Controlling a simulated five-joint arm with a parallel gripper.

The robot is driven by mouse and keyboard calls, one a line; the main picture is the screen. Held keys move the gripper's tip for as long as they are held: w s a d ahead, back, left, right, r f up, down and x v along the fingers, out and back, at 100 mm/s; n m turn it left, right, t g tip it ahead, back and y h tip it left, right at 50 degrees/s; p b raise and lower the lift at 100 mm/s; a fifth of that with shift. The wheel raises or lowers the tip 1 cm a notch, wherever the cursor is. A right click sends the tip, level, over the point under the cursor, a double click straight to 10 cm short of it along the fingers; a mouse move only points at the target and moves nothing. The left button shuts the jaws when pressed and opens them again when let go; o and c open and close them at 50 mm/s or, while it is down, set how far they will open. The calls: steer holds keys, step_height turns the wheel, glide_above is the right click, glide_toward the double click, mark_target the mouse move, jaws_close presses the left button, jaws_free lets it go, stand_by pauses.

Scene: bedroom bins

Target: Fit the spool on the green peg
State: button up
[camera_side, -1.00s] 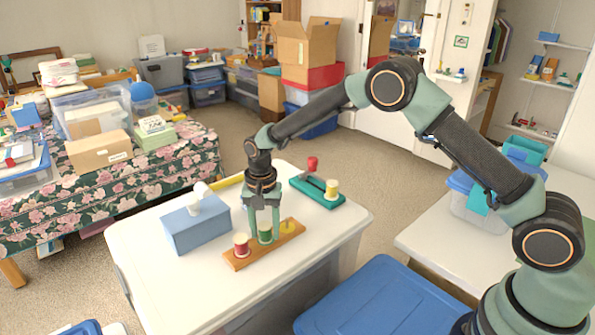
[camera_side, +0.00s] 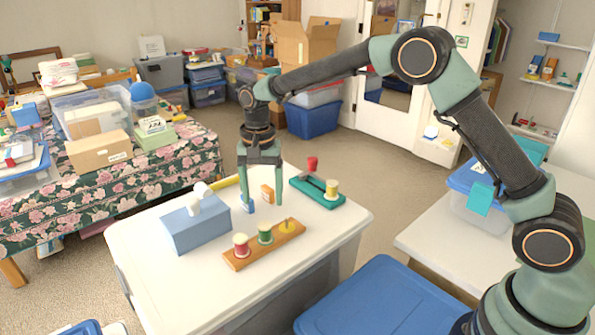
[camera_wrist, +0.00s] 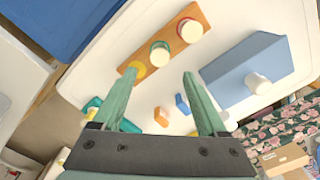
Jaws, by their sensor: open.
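A wooden rack (camera_side: 237,264) lies near the front of the white bin lid. A spool with green thread (camera_side: 265,234) stands upright at its middle position, hiding any peg there. A red spool (camera_side: 241,246) stands at the left position, and a bare yellow peg (camera_side: 287,226) is at the right.
A blue-grey box (camera_side: 197,229) with a white top piece stands left of the rack. A teal holder (camera_side: 308,189) with a yellow spool (camera_side: 331,190) and a red piece (camera_side: 312,164) is behind right. Small blue (camera_side: 248,206) and orange (camera_side: 267,194) items lie behind the rack.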

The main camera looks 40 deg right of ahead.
step_height(320, 180, up, 2)
steer(key=shift+r, duration=0.1)
stand_by(0.4)
steer(key=s+d+r+n+t, duration=0.35)
steer(key=s+d+r, duration=0.25)
steer(key=s+r, duration=0.4)
steer(key=s+d+n+t, duration=0.1)
steer(key=s+d+n, duration=0.1)
steer(key=s, duration=0.4)
steer(key=s+d+n+t, duration=0.1)
steer(key=s+d+n, duration=0.1)
steer(key=s, duration=0.4)
steer(key=shift+d+r+n, duration=0.25)
steer(key=shift+r+n, duration=0.1)
steer(key=shift+n, duration=0.4)
